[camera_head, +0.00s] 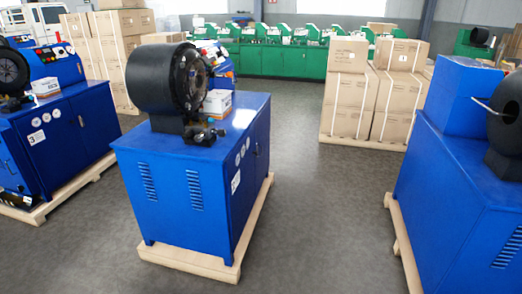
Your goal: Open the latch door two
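A blue crimper machine (180,205) stands in the middle on a wooden pallet (187,260). Its door side (251,165) faces right and shows at a steep slant, with gauges and a small white label (236,181) whose number I cannot read surely. A small dark mark near the panel seam may be a latch; it is too small to tell. The doors look closed. Another blue machine (70,125) at the left has a label (36,138) reading 3 and lower door panels. My gripper is not in view.
A third blue machine (450,190) on a pallet stands at the right. Grey floor (318,220) is clear between it and the middle machine. Stacked cartons (352,100) stand on a pallet behind. Green machines (285,58) line the back.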

